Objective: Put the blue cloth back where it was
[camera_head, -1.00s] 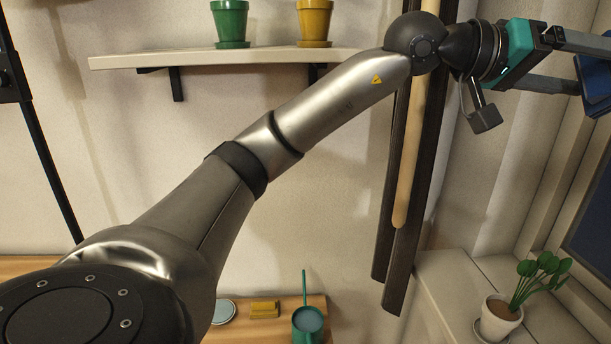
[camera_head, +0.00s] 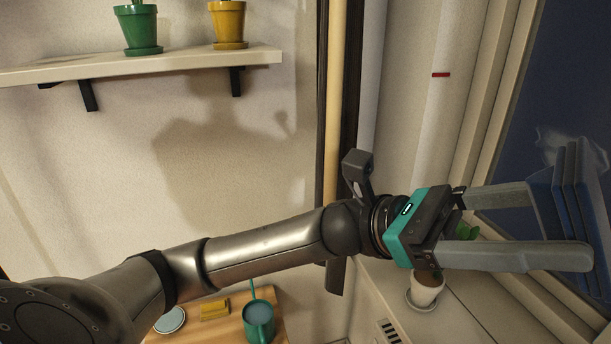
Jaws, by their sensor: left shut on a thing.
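The blue cloth (camera_head: 575,205), folded in several layers, is at the right edge in front of the dark window pane. My left gripper (camera_head: 563,224) reaches in from the left and is shut on the cloth, with its two grey fingers on either side. The lower finger hides part of the cloth, and the cloth holds up off the sill. I cannot tell whether it touches the glass. My right gripper is not in view.
A whitish smear (camera_head: 572,147) shows on the window pane (camera_head: 535,110). A red mark (camera_head: 440,75) is on the pale window surround. A potted plant (camera_head: 427,290) stands on the sill, partly behind my gripper. A green mug (camera_head: 259,322) and yellow sponge (camera_head: 214,310) are on the wooden table.

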